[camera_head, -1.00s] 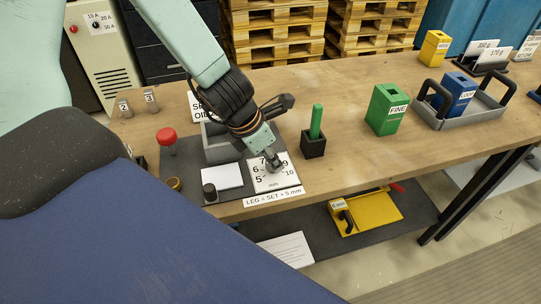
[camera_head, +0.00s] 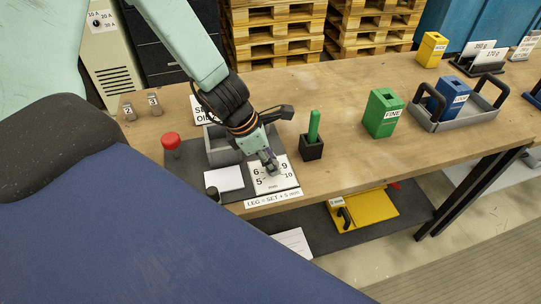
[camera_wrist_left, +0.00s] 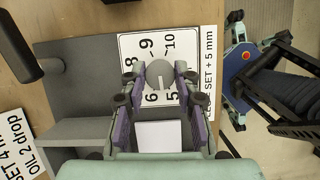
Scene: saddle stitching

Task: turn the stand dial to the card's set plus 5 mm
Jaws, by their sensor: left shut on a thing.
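The stand dial is a white plate (camera_head: 262,187) with black numbers at the front edge of the bench. In the left wrist view its grey round knob (camera_wrist_left: 160,75) sits between 8, 9, 10 on one side and 6, 5 on the other; 7 is not visible there. My left gripper (camera_head: 270,166) points down at the plate, its fingers (camera_wrist_left: 158,85) shut on the knob from both sides. The knob's mark is too small to read surely. The card (camera_wrist_left: 20,150) reads "SET 4 m", cut off, and "OIL 2 drop". A strip (camera_head: 272,198) reads "LEG = SET + 5 mm".
A red-topped post (camera_head: 171,141), a black knob (camera_head: 212,193) and a white pad (camera_head: 224,178) lie left of the dial. A black holder (camera_head: 311,150) with a green stick and a green FINE box (camera_head: 384,115) stand right. Bare bench lies between them.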

